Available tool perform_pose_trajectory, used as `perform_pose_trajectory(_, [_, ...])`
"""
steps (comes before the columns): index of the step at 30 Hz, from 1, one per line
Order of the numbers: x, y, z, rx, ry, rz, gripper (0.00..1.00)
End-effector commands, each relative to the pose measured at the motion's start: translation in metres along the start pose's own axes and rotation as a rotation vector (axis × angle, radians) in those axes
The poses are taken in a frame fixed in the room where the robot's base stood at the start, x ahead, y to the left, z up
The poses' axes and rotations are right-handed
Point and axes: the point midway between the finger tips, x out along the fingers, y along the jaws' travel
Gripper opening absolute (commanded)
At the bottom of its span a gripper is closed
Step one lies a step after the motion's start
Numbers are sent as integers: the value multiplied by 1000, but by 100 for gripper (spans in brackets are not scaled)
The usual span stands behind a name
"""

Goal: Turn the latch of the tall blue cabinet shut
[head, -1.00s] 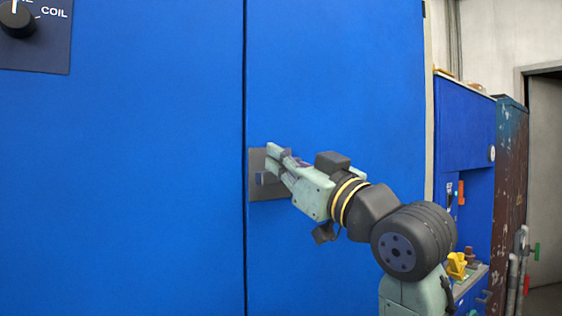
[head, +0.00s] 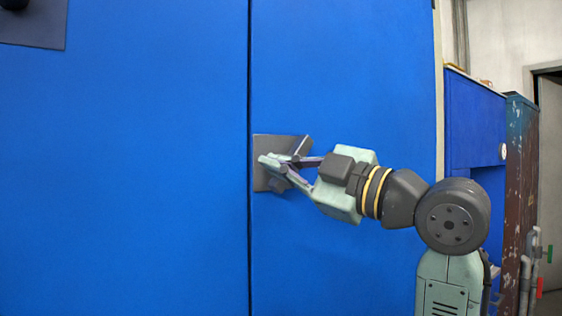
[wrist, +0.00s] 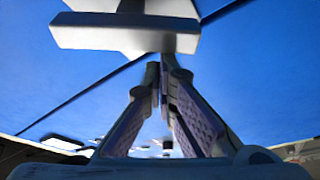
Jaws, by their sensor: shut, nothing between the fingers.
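The tall blue cabinet (head: 160,200) fills most of the head view, with a dark vertical seam between its two doors. A grey latch plate (head: 262,143) sits on the right door beside the seam. The latch handle (head: 302,147) slants from upper right to lower left across the plate, its middle hidden by my fingers. My gripper (head: 270,163) is shut and empty, its fingertips in front of the plate at the handle. In the wrist view the handle (wrist: 110,34) is a pale bar just beyond the shut fingertips (wrist: 160,68); whether they touch is unclear.
A dark panel (head: 35,28) is on the left door at the top left. To the right stand a lower blue cabinet (head: 472,125), a worn brown post or cabinet side (head: 517,160) and pipes with coloured handles (head: 540,265). The cabinet front around the latch is clear.

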Motion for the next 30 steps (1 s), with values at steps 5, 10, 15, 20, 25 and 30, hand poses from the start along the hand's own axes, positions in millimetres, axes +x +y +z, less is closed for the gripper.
perform_pose_trajectory(5, [-2, -4, 6, -154, -3, -55, 0])
perform_pose_trajectory(10, [-3, -8, 10, -300, -3, -106, 0])
perform_pose_trajectory(15, [-5, -10, 15, -426, -4, -149, 0])
perform_pose_trajectory(20, [-6, -12, 18, -507, -3, -177, 0])
perform_pose_trajectory(25, [-7, -13, 21, -503, -4, -174, 0])
perform_pose_trajectory(30, [-8, -13, 22, -501, -5, -174, 0])
